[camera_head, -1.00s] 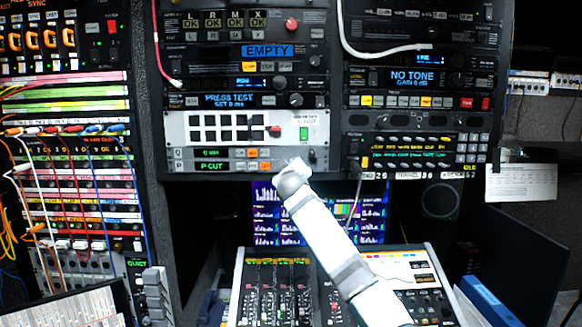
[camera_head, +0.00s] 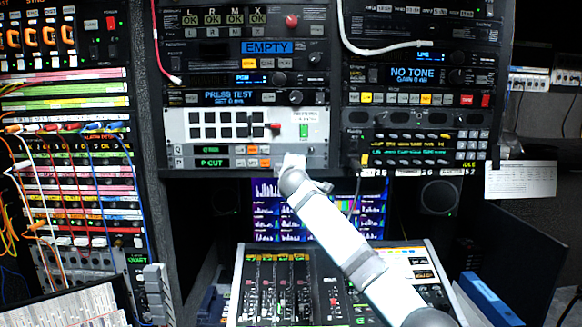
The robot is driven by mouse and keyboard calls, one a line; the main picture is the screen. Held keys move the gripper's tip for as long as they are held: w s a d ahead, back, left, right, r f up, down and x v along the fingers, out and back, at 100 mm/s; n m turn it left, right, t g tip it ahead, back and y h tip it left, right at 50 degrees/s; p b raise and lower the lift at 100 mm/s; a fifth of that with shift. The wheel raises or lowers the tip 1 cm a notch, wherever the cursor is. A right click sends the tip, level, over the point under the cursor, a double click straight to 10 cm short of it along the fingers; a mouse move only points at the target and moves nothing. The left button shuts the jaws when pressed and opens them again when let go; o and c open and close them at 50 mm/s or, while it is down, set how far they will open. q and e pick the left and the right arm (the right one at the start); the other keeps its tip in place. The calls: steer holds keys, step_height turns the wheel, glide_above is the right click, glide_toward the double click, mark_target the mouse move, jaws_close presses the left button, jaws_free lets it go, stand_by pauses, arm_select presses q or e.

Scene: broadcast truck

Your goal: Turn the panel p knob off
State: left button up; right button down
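Panel P (camera_head: 178,163) is the lowest row of the left rack. Its display (camera_head: 212,163) reads "P CUT" in green, with small buttons (camera_head: 253,163) to the right, some lit orange. Panel Q (camera_head: 178,151) is the similar row just above. My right arm rises from the lower right, and its white gripper (camera_head: 292,163) is at the right part of panel P, covering some of it. The P knob cannot be made out clearly beside or behind the gripper. The fingers are too small to tell open from shut, and contact cannot be told. My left gripper is not in view.
A mixing console (camera_head: 290,290) with faders lies below, under my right arm. A monitor (camera_head: 270,215) stands behind it. A white cable (camera_head: 385,52) hangs on the right rack. A patch bay (camera_head: 75,180) with many cables is at the left.

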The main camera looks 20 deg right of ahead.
stand_by(0.4)
steer(key=c, duration=1)
jaws_free()
steer(key=shift+s, duration=0.1)
steer(key=b+v, duration=0.4)
steer(key=v, duration=0.9)
steer(key=shift+s, duration=0.35)
